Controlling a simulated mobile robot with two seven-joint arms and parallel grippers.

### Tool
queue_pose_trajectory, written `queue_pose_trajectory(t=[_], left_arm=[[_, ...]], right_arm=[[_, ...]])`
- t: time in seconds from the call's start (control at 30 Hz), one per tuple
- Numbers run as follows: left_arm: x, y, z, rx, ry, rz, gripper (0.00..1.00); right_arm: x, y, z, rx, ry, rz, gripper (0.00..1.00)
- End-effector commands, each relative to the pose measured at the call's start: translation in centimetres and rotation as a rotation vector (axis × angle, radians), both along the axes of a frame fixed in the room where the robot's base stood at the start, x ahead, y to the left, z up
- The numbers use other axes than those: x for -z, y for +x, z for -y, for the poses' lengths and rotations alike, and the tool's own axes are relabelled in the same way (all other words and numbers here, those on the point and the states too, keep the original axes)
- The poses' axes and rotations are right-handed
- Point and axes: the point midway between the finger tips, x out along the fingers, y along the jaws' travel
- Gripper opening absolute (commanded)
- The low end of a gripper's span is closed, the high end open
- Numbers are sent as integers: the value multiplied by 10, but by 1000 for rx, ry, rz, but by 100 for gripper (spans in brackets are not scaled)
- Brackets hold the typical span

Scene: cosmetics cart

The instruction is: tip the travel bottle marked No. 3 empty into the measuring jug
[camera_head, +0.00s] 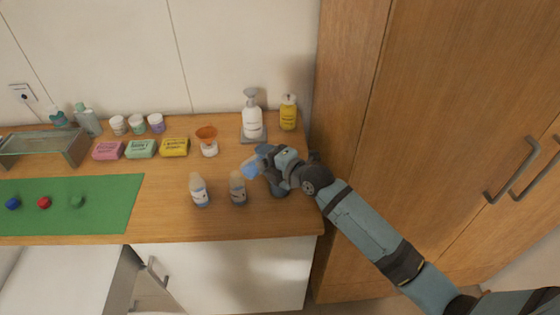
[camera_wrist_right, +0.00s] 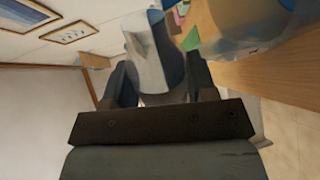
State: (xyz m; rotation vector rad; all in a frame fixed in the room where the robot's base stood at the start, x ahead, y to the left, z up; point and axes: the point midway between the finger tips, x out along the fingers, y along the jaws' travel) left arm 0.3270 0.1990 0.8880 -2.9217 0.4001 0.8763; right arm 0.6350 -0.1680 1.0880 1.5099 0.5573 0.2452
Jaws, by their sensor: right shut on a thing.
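My right gripper (camera_head: 268,160) is at the right part of the counter, shut on a pale bottle (camera_wrist_right: 147,50), which shows between the fingers in the right wrist view. The bottle's number cannot be read. A light-blue piece (camera_head: 251,169) shows at the gripper in the head view; I cannot tell whether it belongs to the held bottle or the measuring jug. A clear vessel (camera_wrist_right: 235,25) is close beside the held bottle in the wrist view, possibly the jug. Two similar bottles, one with a blue-and-white label (camera_head: 200,191) and one greyish (camera_head: 238,188), stand to the left. My left gripper is not in view.
A funnel-topped jar (camera_head: 208,141), a white pump bottle (camera_head: 252,117) and a yellow bottle (camera_head: 288,113) stand behind. Soap boxes (camera_head: 141,149) and a green mat (camera_head: 105,205) lie left. A tall wooden cabinet (camera_head: 345,110) bounds the right side.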

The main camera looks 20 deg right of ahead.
Motion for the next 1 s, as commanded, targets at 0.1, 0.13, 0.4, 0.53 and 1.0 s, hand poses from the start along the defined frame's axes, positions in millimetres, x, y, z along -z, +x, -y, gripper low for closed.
queue_pose_trajectory(t=[0.1,0.13,0.4,0.53,1.0], left_arm=[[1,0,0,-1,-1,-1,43],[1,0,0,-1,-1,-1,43],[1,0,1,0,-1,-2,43],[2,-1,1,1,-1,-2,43],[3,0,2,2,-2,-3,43]], right_arm=[[0,0,0,-1,14,-8,26],[0,0,0,0,16,-9,26],[1,0,1,0,30,-17,26],[1,1,1,0,36,-20,26],[4,1,2,0,74,-41,26]])
